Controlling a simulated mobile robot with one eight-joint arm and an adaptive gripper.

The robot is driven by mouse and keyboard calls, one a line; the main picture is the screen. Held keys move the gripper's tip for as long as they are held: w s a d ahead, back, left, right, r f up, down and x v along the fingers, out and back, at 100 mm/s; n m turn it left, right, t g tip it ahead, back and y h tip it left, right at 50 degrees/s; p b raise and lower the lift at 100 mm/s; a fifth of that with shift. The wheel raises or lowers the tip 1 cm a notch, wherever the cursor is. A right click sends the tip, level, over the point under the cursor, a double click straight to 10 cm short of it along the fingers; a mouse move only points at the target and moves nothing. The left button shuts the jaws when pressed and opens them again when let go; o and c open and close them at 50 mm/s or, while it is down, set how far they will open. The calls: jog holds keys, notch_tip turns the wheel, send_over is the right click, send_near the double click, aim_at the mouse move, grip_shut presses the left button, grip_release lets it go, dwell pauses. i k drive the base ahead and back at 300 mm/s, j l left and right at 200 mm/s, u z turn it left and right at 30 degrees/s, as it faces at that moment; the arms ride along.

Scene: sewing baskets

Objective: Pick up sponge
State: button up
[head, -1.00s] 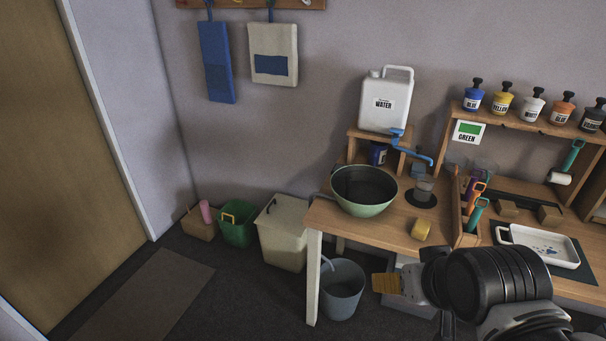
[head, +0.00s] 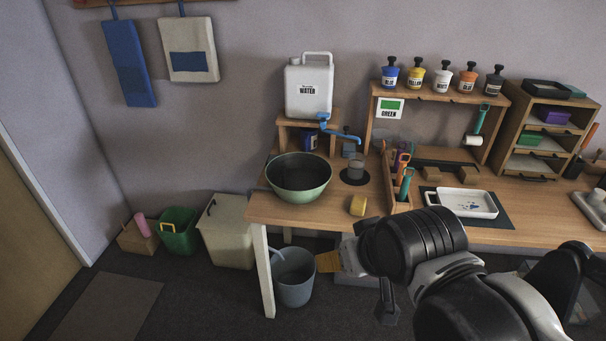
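A small yellow block that looks like the sponge (head: 358,205) lies on the wooden table near its front edge, to the right of the green bowl (head: 299,178). My gripper (head: 335,262) shows in front of the table and appears lower in the picture than the sponge, apart from it. An orange-tan ribbed pad shows at its tip, and a dark part hangs below the wrist. The arm's wrist hides much of the gripper, so I cannot tell how far its fingers are apart.
A white water jug (head: 309,88) stands on a raised shelf behind the bowl. A wooden tool holder (head: 396,190) and a white tray (head: 461,202) are right of the sponge. A grey bucket (head: 296,280) stands below the table's left end. The floor mat (head: 106,304) is clear.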

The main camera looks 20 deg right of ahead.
aim_at(357, 207)
jog(key=i+l+u, duration=0.55)
jog(key=l+u, duration=0.3)
jog(key=l, duration=0.2)
jog(key=i, duration=0.05)
